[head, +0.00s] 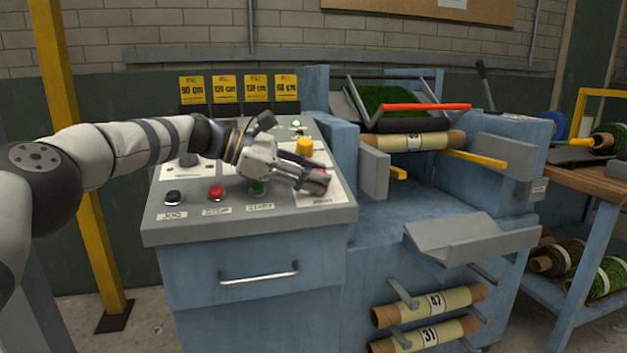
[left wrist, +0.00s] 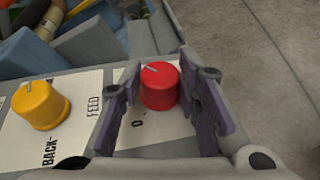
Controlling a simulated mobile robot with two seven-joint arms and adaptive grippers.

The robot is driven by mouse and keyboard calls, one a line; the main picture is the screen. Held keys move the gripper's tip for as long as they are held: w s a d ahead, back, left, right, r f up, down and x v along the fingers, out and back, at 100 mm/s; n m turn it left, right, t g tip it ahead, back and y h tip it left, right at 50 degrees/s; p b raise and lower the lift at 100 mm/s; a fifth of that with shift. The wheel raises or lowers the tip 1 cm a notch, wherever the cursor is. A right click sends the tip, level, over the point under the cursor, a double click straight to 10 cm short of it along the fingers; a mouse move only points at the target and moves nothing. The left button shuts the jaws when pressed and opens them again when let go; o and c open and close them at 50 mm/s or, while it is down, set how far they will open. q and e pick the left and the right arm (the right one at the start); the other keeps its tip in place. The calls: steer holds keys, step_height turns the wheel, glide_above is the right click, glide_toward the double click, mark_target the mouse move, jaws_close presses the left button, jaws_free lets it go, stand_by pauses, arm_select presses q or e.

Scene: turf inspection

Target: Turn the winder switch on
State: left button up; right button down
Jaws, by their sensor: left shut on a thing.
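The control panel (head: 290,212) is a grey sloping top on a blue cabinet. A red rotary knob (left wrist: 159,86) with a pale pointer line stands on a white plate near the panel's right side. An "0" mark shows beside it, and the pointer slants up and left in the left wrist view. My left gripper (head: 322,182) is at this knob, with one finger on each side of it, shut on it. In the head view the fingers hide most of the knob. My right gripper is not in view.
A yellow knob (head: 304,146) stands just behind the gripper; its plate reads "FEED" and "BACK". Black, red (head: 216,193) and green (head: 257,188) buttons line the panel's front. Yellow cards (head: 239,88) stand behind. The blue machine with rolls (head: 412,142) is to the right.

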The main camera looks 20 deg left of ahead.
arm_select(q)
steer(key=shift+f+g, duration=0.1)
steer(key=shift+g, duration=0.2)
stand_by(0.4)
steer(key=o, duration=1.1)
steer(key=shift+w, duration=0.1)
steer(key=shift+o, duration=0.2)
steer(key=v, duration=1.2)
